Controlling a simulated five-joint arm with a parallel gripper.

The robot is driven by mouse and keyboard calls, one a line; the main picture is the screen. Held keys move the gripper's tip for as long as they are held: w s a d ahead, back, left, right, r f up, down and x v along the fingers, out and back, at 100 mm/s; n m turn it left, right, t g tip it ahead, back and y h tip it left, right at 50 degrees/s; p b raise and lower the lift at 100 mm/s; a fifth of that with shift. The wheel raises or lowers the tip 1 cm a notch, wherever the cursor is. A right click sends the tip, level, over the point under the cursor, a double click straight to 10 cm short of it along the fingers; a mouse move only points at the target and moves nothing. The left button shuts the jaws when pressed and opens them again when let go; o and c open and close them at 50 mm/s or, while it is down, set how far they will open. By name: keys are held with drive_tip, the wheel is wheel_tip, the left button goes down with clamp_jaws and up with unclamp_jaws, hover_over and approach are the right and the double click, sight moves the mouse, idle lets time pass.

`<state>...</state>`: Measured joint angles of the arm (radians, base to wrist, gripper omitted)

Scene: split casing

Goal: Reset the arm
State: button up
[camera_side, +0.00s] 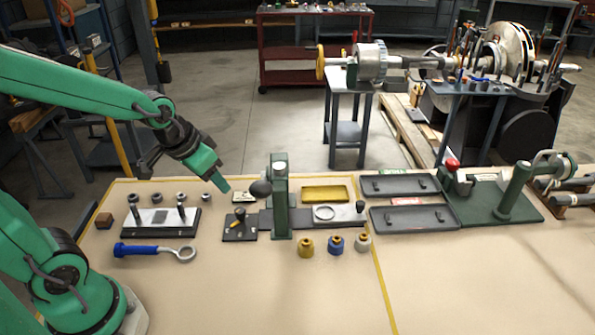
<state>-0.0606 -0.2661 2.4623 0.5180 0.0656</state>
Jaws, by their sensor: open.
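My green arm reaches in from the left edge. My gripper (223,184) hangs tilted down and to the right above the back of the bench (220,290), left of the green upright post (281,205). It is small in the picture and I see nothing held in it. A grey plate with upright pins (160,224) lies on the bench below and left of it. A dark, rounded knob (261,188) on the post's left side is close to the gripper in the picture; I cannot tell the gap in depth.
A blue-handled ring wrench (150,250) lies in front of the pin plate. A brass, a blue and a pale fitting (336,244) stand at front centre. A yellow tray (325,193) and dark trays (400,186) lie right of the post. The front of the bench is clear.

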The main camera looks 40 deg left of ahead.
drive_tip(key=s+d+r, duration=0.2)
drive_tip(key=s+r, duration=0.6)
drive_tip(key=s, duration=0.1)
drive_tip(key=shift+t, duration=0.3)
